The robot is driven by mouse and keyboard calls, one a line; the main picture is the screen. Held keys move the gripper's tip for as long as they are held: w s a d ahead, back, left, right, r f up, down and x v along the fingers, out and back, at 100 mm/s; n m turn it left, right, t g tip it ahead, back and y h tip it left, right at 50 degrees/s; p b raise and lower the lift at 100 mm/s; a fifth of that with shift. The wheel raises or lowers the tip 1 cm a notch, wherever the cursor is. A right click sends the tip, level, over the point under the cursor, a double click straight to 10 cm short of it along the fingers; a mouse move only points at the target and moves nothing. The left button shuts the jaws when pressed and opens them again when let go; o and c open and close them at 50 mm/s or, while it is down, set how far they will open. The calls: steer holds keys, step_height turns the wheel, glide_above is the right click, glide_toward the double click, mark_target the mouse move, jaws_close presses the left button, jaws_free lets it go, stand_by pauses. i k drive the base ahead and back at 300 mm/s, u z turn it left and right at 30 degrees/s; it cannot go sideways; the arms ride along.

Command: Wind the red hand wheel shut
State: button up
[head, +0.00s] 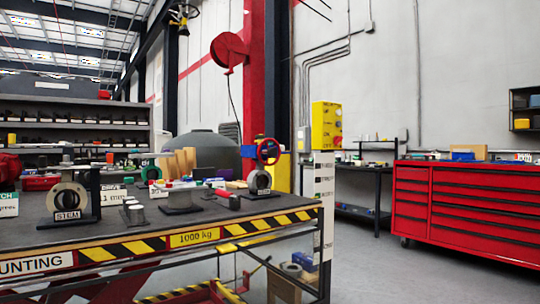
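A red ring that looks like the hand wheel (268,151) stands upright near the far right corner of the lift table in the head view. A blue part shows behind or beside it. Below it is a round grey flange-like piece (259,181) on a dark foot. The wheel is small in the picture, so its exact mounting and turn position cannot be told. My gripper is not in view.
The lift table (120,240) with striped edges carries a STEM stand (68,201), short metal cylinders (132,211) and wooden blocks (180,162). A red tool cabinet (470,208) stands at right. Grey floor (375,275) is clear between them.

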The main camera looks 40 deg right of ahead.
mark_target(270, 151)
steer(key=z, duration=0.35)
steer(key=k, duration=0.4)
steer(key=z, duration=1.5)
steer(key=i, duration=1.05)
steer(key=u, duration=0.8)
steer(key=i, duration=0.95)
steer(key=u, duration=1)
